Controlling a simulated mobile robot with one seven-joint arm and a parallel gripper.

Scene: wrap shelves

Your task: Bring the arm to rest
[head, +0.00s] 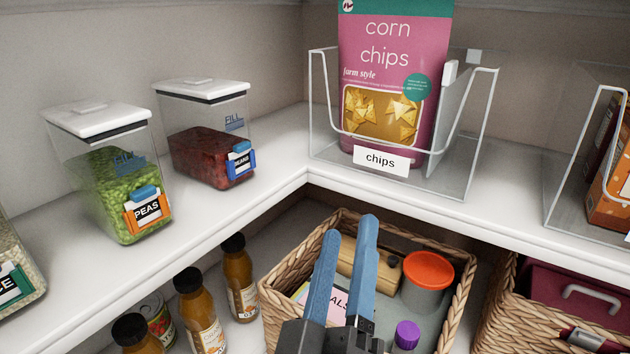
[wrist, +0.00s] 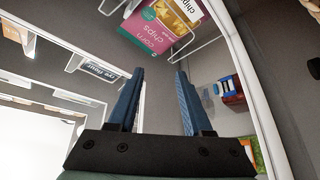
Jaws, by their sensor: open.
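My gripper (head: 342,270) shows in the head view at the bottom centre, with two blue fingers pointing up and away. In the wrist view its fingers (wrist: 160,90) stand apart with nothing between them. In the head view the gripper overlaps a wicker basket (head: 271,290) on the lower shelf; I cannot tell its exact height over it. A pink corn chips bag (head: 395,60) stands upright in a clear bin (head: 465,150) labelled "chips" on the upper shelf, beyond the fingers. The bag also shows in the wrist view (wrist: 155,38).
Peas (head: 125,185) and beans (head: 210,150) containers stand on the upper left shelf. Several brown bottles (head: 200,315) stand below. The basket holds an orange-lidded jar (head: 428,270) and a purple-capped item (head: 407,334). Another clear bin (head: 570,180) and a second basket (head: 500,320) are at right.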

